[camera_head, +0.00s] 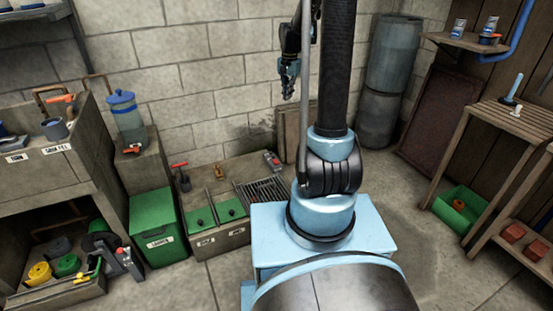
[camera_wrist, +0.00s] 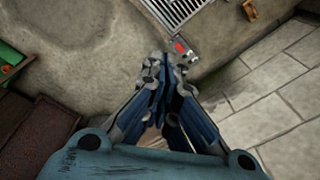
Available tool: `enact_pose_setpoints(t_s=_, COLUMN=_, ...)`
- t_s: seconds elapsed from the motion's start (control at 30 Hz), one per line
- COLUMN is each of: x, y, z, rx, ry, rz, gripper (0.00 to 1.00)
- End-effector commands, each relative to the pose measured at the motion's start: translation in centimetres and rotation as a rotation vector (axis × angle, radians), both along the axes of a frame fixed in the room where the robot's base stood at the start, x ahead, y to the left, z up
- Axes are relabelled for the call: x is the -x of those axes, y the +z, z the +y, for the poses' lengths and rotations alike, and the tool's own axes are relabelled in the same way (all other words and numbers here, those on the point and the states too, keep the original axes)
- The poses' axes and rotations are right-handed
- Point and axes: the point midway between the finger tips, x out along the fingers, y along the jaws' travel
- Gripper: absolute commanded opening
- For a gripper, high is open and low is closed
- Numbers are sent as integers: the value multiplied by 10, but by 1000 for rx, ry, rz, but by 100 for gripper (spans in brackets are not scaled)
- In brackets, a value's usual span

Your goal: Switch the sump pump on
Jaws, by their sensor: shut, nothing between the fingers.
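A small grey box with a red part (camera_head: 271,160), which looks like a switch, sits at the back right of a low concrete bench, beside a metal grate (camera_head: 262,190). In the wrist view the red-marked box (camera_wrist: 183,48) lies just beyond my fingertips, and the grate (camera_wrist: 180,10) is above it. My gripper (camera_head: 288,94) hangs by the block wall, pointing down, higher in the picture than the box. In the wrist view my gripper (camera_wrist: 163,75) is shut and empty. I cannot tell whether the fingers touch the box. No pump body is clearly visible.
Two green plates (camera_head: 215,213) and a red-handled valve (camera_head: 181,175) are on the bench's left. A green bin (camera_head: 157,226) stands left of it. A grey tank (camera_head: 385,75) and a wooden rack (camera_head: 500,130) are at right. Floor between is clear.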

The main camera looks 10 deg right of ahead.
Motion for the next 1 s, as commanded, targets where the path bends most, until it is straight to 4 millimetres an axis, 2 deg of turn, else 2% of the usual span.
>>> enact_pose_setpoints(t_s=0.1, x=-23, y=-14, z=1, rx=-3, ry=-37, rz=5, gripper=0)
enact_pose_setpoints(t_s=0.57, x=-99, y=-78, z=7, rx=-14, ry=-180, rz=28, gripper=0)
enact_pose_setpoints(t_s=1.0, x=-159, y=-159, z=12, rx=-21, ry=-320, rz=50, gripper=0)
